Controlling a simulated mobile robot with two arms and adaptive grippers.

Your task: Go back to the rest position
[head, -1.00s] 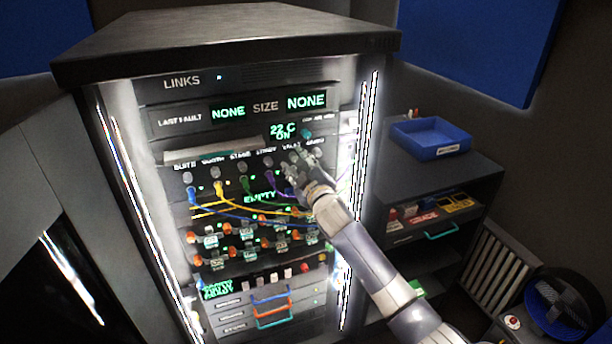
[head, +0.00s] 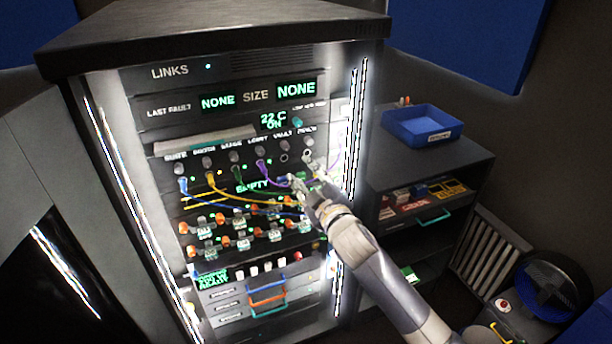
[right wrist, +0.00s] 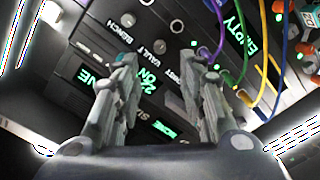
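My right gripper (head: 300,188) is in front of the rack panel (head: 262,92), just below the right end of the socket row. In the right wrist view its two fingers (right wrist: 162,68) stand apart with nothing between them. Dark panel and green display text show behind the gap. The gripper and forearm hide the right part of the panel's lower rows. My left gripper is not in view.
Blue, yellow, green and purple cables (head: 262,172) hang from the sockets close to my right gripper. The cabinet top (head: 215,30) overhangs the panel. A blue tray (head: 422,126) sits on a dark shelf unit at right; a round fan (head: 553,285) stands lower right.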

